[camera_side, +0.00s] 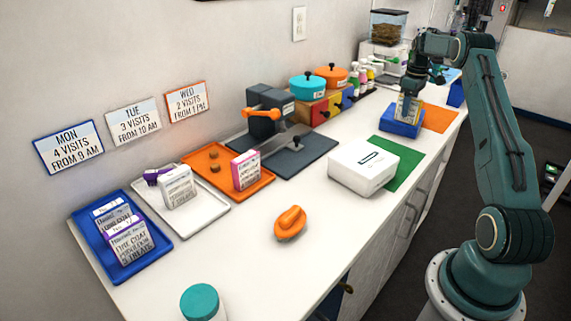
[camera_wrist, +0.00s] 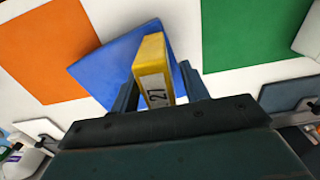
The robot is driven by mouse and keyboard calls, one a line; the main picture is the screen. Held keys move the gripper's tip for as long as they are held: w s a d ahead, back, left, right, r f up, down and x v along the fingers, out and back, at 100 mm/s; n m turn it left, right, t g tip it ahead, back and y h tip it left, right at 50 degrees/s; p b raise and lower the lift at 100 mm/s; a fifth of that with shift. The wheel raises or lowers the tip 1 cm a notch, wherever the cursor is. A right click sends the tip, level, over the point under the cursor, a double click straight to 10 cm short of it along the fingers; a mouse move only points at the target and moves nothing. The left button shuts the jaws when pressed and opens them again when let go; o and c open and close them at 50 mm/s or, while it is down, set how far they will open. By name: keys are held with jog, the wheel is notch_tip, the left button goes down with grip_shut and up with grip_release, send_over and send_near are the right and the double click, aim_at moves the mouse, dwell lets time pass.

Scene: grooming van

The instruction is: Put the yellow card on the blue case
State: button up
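The yellow card (camera_side: 406,106) is a thick upright piece with a pale label. In the wrist view the yellow card (camera_wrist: 152,62) shows its yellow edge and a label reading 27. It stands between the fingers of my gripper (camera_wrist: 160,92), which looks shut on it. In the side view my gripper (camera_side: 411,88) points down over the blue case (camera_side: 400,129). The card is over the case, with its lower end at or just above the top; I cannot tell if they touch. The blue case (camera_wrist: 100,68) also shows behind the card in the wrist view.
An orange mat (camera_side: 440,118) lies right of the case, and a green mat (camera_side: 397,160) lies nearer. A white box (camera_side: 362,168) stands beside the green mat. Small bottles (camera_side: 360,80) stand left of the case. Trays with cartons fill the near left counter.

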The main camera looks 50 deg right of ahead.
jog(key=shift+r, duration=0.1)
notch_tip(320, 180, up, 11)
jog(key=shift+f, duration=0.1)
jog(key=shift+r, duration=0.65)
dwell(0.3)
dwell(0.4)
